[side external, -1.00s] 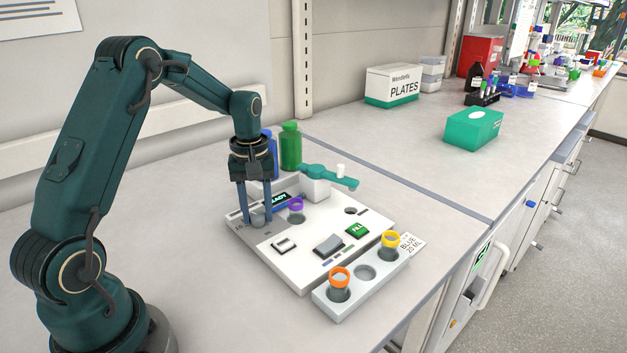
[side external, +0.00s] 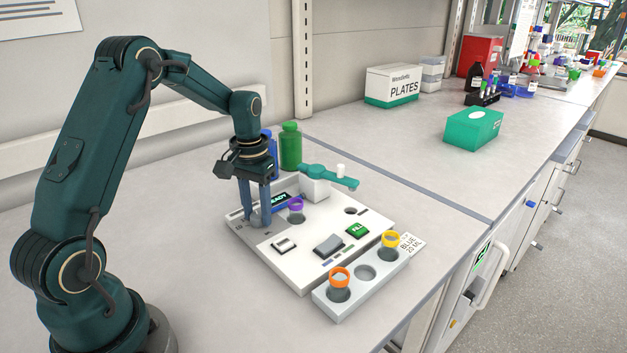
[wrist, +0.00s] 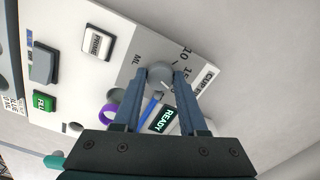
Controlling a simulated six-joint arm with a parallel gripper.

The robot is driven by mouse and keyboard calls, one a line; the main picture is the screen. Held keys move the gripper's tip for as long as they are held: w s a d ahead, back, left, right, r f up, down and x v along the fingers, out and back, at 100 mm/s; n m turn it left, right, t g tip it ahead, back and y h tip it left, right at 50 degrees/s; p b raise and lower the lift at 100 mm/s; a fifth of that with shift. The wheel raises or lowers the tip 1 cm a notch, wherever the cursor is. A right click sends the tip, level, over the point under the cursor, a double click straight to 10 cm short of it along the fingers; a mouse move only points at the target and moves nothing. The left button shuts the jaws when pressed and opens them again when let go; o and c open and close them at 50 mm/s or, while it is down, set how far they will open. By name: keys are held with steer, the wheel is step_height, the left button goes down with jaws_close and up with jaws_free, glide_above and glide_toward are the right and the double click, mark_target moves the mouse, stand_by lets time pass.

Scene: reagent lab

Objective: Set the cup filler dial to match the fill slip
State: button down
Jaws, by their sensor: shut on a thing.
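The cup filler (side external: 310,270) is a white panel on the bench. Its grey dial (wrist: 159,74) sits at the panel's back left corner, with printed numbers and "ML" around it. My gripper (wrist: 160,78) points down and is shut on the dial, one finger on each side; it also shows in the side view (side external: 258,218). The dial's exact setting is not clear. The display (wrist: 164,117) reads "READY".
The cup rack (side external: 366,292) holds an orange-rimmed cup (side external: 340,279) and a yellow-rimmed cup (side external: 390,240). A purple-rimmed cup (side external: 296,204) sits on the filler. A green bottle (side external: 290,147) and a blue bottle (side external: 268,150) stand behind.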

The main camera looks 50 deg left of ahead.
mark_target(258, 215)
steer(key=shift+w, duration=0.1)
stand_by(0.3)
steer(key=shift+c, duration=2.2)
jaws_free()
steer(key=shift+r, duration=2.6)
